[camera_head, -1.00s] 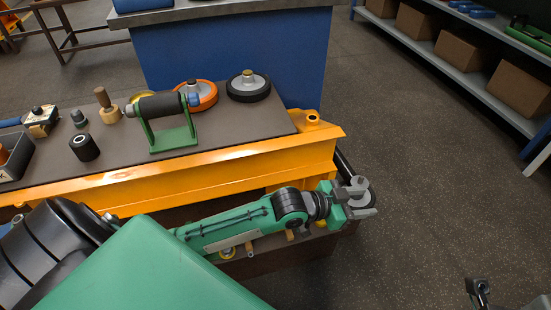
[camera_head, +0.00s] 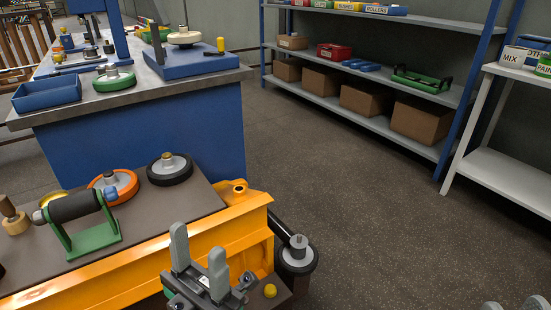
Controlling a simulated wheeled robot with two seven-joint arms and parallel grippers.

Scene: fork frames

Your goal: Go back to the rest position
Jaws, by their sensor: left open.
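My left gripper (camera_head: 198,243) is at the bottom centre of the head view, with its two grey fingers pointing up. The fingers stand apart and nothing shows between them. It is in front of the orange frame (camera_head: 205,245) of the low bench, and overlaps it in the picture. Two grey tips of what looks like my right gripper (camera_head: 514,305) just show at the bottom right edge. The rest of it is cut off, so its opening cannot be judged.
A green stand with a dark roller (camera_head: 75,206), an orange wheel (camera_head: 126,183) and a black wheel (camera_head: 169,169) are on the bench top. A black caster wheel (camera_head: 298,256) stands right of my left gripper. Open floor (camera_head: 390,235) lies to the right, before the shelves (camera_head: 385,125).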

